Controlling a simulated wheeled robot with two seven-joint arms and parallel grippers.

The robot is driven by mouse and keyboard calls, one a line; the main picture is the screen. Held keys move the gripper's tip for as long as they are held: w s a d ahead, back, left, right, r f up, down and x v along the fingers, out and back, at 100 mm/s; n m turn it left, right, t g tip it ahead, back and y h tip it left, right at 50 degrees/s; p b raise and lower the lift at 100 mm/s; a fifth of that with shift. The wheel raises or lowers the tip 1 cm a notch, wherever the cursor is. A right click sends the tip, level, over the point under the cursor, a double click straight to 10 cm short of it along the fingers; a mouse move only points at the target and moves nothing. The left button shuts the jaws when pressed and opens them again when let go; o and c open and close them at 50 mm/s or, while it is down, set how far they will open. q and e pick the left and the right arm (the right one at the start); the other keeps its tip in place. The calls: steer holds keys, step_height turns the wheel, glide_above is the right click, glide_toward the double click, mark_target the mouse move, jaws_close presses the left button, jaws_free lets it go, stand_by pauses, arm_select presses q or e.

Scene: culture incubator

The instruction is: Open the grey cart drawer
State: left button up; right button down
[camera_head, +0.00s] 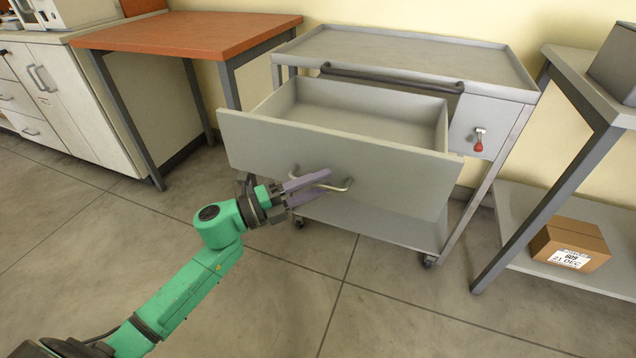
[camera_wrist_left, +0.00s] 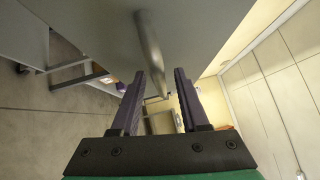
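The grey cart (camera_head: 420,55) stands against the wall. Its wide grey drawer (camera_head: 345,165) is pulled far out, and its empty inside shows from above. The drawer's bar handle (camera_head: 338,187) is on the front panel; it also shows in the left wrist view (camera_wrist_left: 150,45). My left gripper (camera_head: 322,184) is at the handle, in front of the panel. In the left wrist view its two purple fingers (camera_wrist_left: 160,75) are spread apart, with the near end of the handle showing between their tips. I cannot tell whether they touch it. My right gripper is not in view.
A red-knobbed latch (camera_head: 478,145) is on the cart's front, right of the drawer. An orange-topped table (camera_head: 190,35) stands left, a grey shelf unit (camera_head: 560,205) with a cardboard box (camera_head: 570,245) right. The floor (camera_head: 400,310) in front is clear.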

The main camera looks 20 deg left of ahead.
arm_select(q)
steer(key=v, duration=1.4)
steer(key=shift+s+a+p, duration=0.15)
steer(key=shift+a+p, duration=0.1)
steer(key=shift+p, duration=0.1)
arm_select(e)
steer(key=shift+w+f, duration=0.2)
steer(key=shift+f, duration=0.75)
